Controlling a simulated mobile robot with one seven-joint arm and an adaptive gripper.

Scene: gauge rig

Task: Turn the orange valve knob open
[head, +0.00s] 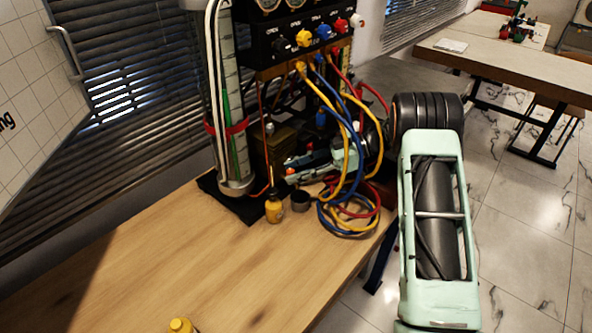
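A black gauge panel (281,45) stands at the back of the wooden table, with a row of knobs along its front. The knob nearest to orange on it is a yellow-orange one (303,38), second from the left; blue, red and pale knobs sit to its right and a black one to its left. My gripper (298,168) is low in front of the rig, well below the knob row and apart from it. A small orange-red patch (290,171) shows at its tip; I cannot tell what it belongs to. The fingers are too small and partly covered by hoses to read.
Yellow, blue and red hoses (345,228) hang from the panel and coil on the table (190,265) beside my arm. A clear tube column (232,160), a yellow bottle (273,208) and a dark cup (300,201) stand nearby. The table's front left is mostly clear.

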